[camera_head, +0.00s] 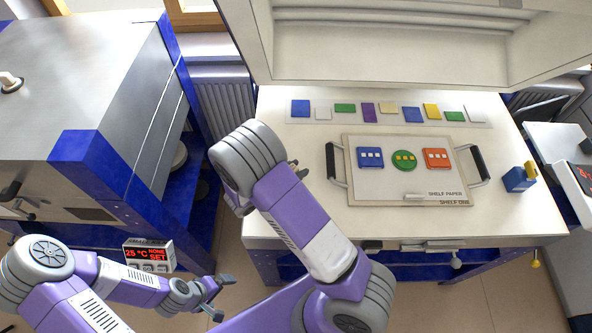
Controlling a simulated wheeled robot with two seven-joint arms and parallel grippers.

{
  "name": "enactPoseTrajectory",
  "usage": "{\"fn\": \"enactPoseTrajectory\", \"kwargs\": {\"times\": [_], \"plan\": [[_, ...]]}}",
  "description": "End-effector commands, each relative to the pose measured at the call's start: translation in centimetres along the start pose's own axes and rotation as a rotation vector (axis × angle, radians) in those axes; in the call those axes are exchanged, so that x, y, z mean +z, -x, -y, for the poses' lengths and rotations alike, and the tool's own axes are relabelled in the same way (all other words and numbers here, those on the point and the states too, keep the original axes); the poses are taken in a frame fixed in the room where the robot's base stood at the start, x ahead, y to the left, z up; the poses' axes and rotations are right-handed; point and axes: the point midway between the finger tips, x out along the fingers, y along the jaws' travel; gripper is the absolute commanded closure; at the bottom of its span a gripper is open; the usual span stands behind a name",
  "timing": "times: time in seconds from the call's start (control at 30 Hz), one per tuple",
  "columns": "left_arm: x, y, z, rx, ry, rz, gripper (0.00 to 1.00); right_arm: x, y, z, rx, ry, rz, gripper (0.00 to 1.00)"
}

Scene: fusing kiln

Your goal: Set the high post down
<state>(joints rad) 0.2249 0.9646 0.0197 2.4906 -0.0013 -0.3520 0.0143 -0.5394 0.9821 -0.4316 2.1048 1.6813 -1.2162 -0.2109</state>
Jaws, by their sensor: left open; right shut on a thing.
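My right arm reaches up and left over the gap between the kiln and the table. Its gripper (241,206) is mostly hidden behind my own grey wrist. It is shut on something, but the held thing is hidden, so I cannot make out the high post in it. My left gripper (220,296) is low at the bottom left, over the floor, open and empty. The shelf (350,192) marked "SHELF ONE" lies on the table with three decorated tiles on its paper. A small white bar (415,196) lies near its front edge.
The steel and blue kiln (85,70) stands at the left, with a display box (148,256) below. The shelf has two black-handled grips (478,164). A row of coloured glass pieces (369,112) lies behind it. A blue block (518,180) sits at the table's right. The table's left front (285,225) is partly clear.

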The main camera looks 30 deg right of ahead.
Motion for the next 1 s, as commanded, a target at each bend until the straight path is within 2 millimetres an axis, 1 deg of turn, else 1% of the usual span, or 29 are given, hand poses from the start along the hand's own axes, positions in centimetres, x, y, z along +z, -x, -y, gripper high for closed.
{"fn": "enactPoseTrajectory", "kwargs": {"times": [0.1, 0.27, 0.3, 0.43, 0.67, 0.77, 0.87, 0.97, 1.0], "plan": [[0.0, 0.1, 0.0, 0.000, 0.000, 0.000, 0.02, -0.1, 0.0, 0.0, 0.000, 0.000, -0.001, 0.95], [0.0, -0.1, 0.0, 0.000, 0.000, 0.000, 0.02, 0.3, -0.1, 0.0, 0.000, 0.001, -0.001, 0.95], [0.0, -0.1, 0.0, 0.000, 0.000, 0.000, 0.02, 0.2, -0.1, 0.0, 0.000, 0.000, 0.000, 0.58], [0.0, -0.1, 0.0, 0.000, 0.000, 0.000, 0.02, 0.2, -0.1, 0.0, 0.000, 0.000, 0.000, 0.39], [0.0, -0.1, 0.0, 0.000, 0.000, 0.000, 0.02, 0.2, -0.1, 0.0, 0.000, 0.000, -0.001, 0.39], [0.0, 0.1, 0.0, 0.000, 0.000, 0.000, 0.02, -0.1, 0.1, 0.0, -0.001, 0.000, 0.000, 0.39], [0.0, 0.3, -0.1, 0.000, 0.000, 0.000, 0.02, -0.2, 1.1, 0.1, -0.004, 0.001, -0.001, 0.39], [0.0, 0.7, -0.2, 0.000, 0.000, 0.000, 0.02, -0.2, 2.9, 0.1, -0.006, 0.002, 0.000, 0.39], [0.0, 0.8, -0.3, 0.000, 0.000, 0.000, 0.02, -0.3, 3.8, 0.1, -0.006, 0.001, 0.000, 0.39]]}}
